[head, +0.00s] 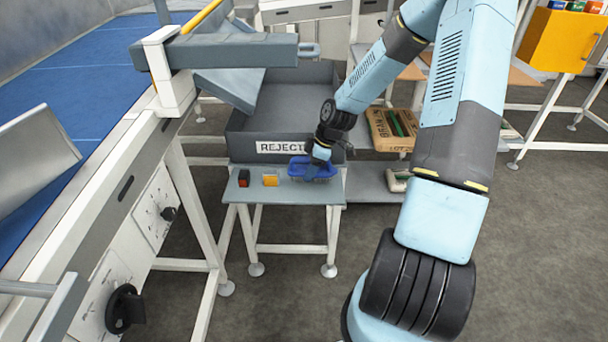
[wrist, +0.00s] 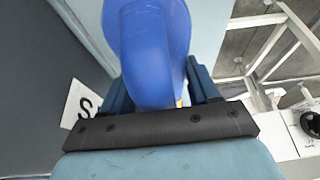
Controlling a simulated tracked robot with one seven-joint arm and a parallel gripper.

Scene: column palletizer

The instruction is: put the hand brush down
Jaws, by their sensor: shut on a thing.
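The hand brush (head: 313,171) is blue and shows at the right part of a small grey side table (head: 300,194), in front of the REJECT bin. My gripper (head: 319,153) is shut on the brush from above. In the wrist view the smooth blue brush (wrist: 150,45) fills the space between the two fingers of my gripper (wrist: 163,88). The brush is low over the tabletop; I cannot tell whether it touches it. My gripper hides part of it.
A red and black item (head: 244,178) and a yellow item (head: 270,180) stand on the table's left part. The grey REJECT bin (head: 245,149) rises directly behind. A blue conveyor (head: 75,85) is at left, and a brown sack (head: 383,136) lies behind at right.

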